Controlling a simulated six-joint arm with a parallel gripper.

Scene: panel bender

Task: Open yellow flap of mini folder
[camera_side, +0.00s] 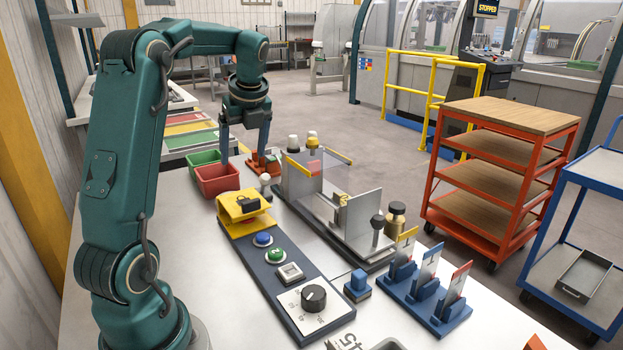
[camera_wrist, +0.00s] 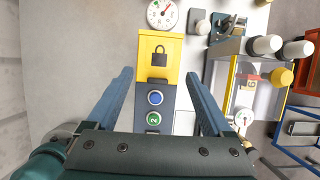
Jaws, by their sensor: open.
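The yellow flap (camera_side: 243,201) sits at the far end of the dark control panel (camera_side: 290,291) and looks lowered, roughly level. In the wrist view the flap (camera_wrist: 158,62) carries a black padlock mark. The small grey folding machine (camera_side: 325,190) with a clear guard stands to the right.
A red bin (camera_side: 217,181) and a green bin (camera_side: 203,159) stand beyond the flap. Blue (camera_side: 263,239) and green (camera_side: 277,255) buttons and a black knob (camera_side: 314,298) are on the panel. A white-topped post (camera_side: 265,180) stands close to the flap. The table's left side is bare.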

